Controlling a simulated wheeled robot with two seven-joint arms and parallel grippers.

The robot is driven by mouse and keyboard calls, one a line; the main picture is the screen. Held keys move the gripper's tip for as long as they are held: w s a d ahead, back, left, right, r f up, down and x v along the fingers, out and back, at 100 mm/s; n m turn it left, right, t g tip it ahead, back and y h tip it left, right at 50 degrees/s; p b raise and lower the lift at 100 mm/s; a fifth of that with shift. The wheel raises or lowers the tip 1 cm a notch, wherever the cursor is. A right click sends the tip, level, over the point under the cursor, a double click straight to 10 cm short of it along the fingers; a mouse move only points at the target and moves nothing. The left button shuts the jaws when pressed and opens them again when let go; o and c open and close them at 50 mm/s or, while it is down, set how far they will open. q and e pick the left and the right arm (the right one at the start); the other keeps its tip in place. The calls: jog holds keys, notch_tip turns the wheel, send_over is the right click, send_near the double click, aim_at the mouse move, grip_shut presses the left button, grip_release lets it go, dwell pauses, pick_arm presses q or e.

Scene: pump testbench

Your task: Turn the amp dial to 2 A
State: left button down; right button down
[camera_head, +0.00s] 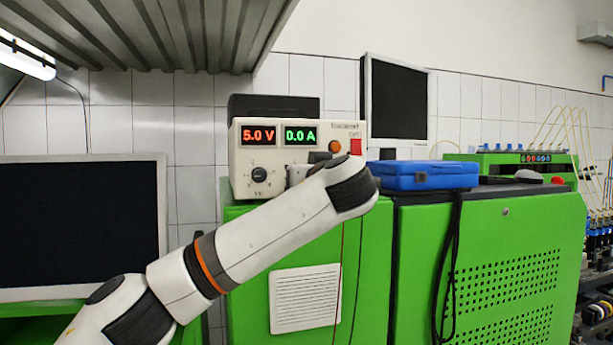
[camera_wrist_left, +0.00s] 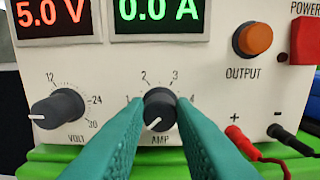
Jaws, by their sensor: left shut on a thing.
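The power supply (camera_head: 273,143) is a cream box on a green cabinet, its display reading 5.0 V and 0.0 A. In the left wrist view, the dark amp dial (camera_wrist_left: 159,108) sits under the green readout, with marks 1 to 4 around it. Its white pointer is turned to the lower left, below the 1. My left gripper's teal fingers (camera_wrist_left: 160,103) stand on either side of the dial and are shut on it. In the head view my left arm hides the amp dial. My right gripper is in neither view.
The volt dial (camera_wrist_left: 58,109) is left of the amp dial. The orange output button (camera_wrist_left: 253,38), red power switch (camera_wrist_left: 303,40), and red (camera_wrist_left: 236,134) and black (camera_wrist_left: 279,133) plugs are to the right. A blue case (camera_head: 421,176) lies beside the supply.

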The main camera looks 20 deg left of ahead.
pick_arm(q)
jog(key=shift+d+f+m+b, duration=0.1)
jog(key=shift+m+b, duration=0.75)
jog(key=shift+m, duration=4.5)
jog(key=shift+d+f+m+b, duration=0.1)
jog(key=shift+m+b, duration=0.75)
jog(key=shift+m, duration=4.5)
jog(key=shift+w, duration=0.1)
jog(key=c, duration=1.2)
grip_release()
jog(key=shift+c, duration=0.2)
